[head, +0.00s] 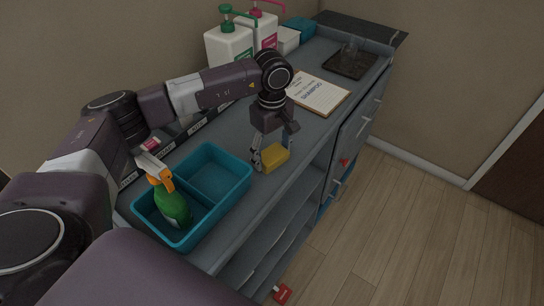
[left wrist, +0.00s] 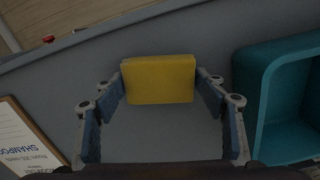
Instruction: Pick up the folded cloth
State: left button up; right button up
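The folded cloth is a yellow block-like piece (head: 274,157) lying on the grey counter near its front edge in the head view. In the left wrist view the cloth (left wrist: 158,80) lies between the fingertips. My left gripper (head: 271,149) points down over the cloth with its fingers spread on either side of it. In the left wrist view the fingers of the gripper (left wrist: 161,82) are apart, with the left one very close to the cloth and a small gap at the right one. Contact is not clear. My right gripper is not in view.
A teal two-part tray (head: 238,189) holding a green spray bottle (head: 173,205) stands left of the cloth. A clipboard (head: 318,94) lies behind to the right. White pump bottles (head: 229,46) and a dark tray (head: 351,64) are farther back. The counter around the cloth is clear.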

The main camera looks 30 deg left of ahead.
pick_arm(q)
jog(key=c, duration=0.4)
jog(key=shift+c, duration=0.2)
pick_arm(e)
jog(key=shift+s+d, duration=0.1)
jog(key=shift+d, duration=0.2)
pick_arm(q)
jog(key=shift+w+r, duration=0.1)
jog(key=shift+r, duration=0.45)
notch_tip(320, 180, up, 12)
jog(key=b, duration=0.4)
notch_tip(320, 180, up, 5)
send_over(272, 153)
jog(key=shift+r, duration=1)
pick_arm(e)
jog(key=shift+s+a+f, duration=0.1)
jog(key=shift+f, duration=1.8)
pick_arm(q)
jog(key=shift+d, duration=0.1)
